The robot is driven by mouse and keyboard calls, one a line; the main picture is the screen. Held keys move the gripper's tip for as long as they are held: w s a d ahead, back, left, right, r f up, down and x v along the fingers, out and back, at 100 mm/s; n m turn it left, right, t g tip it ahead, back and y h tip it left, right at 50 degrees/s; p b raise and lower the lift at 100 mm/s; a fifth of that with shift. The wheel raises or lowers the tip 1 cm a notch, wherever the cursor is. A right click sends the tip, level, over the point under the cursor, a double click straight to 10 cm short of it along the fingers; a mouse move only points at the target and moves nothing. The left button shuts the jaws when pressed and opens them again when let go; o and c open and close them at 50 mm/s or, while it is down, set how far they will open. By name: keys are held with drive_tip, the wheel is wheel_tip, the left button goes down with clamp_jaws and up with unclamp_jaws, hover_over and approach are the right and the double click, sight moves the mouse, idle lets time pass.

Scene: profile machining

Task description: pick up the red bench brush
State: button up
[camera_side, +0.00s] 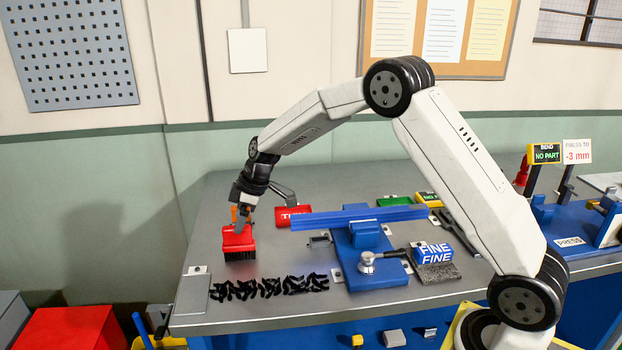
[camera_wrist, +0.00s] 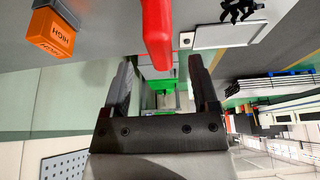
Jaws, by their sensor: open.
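The red bench brush (camera_side: 238,243) stands on the grey bench near its left end, black bristles down. My gripper (camera_side: 240,224) is right above it, pointing down, and its fingers overlap the top of the brush in the side view. In the wrist view the brush's red handle (camera_wrist: 157,30) comes down from the top edge, its end between the tips of my open gripper (camera_wrist: 160,65). A gap shows on both sides of the handle. The side view does not show clearly whether a finger touches the brush.
The bench's left edge is close.

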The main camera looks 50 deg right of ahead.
sight(235, 243)
drive_tip(key=shift+f, duration=0.1)
drive_tip(key=shift+x, duration=2.5)
clamp_jaws()
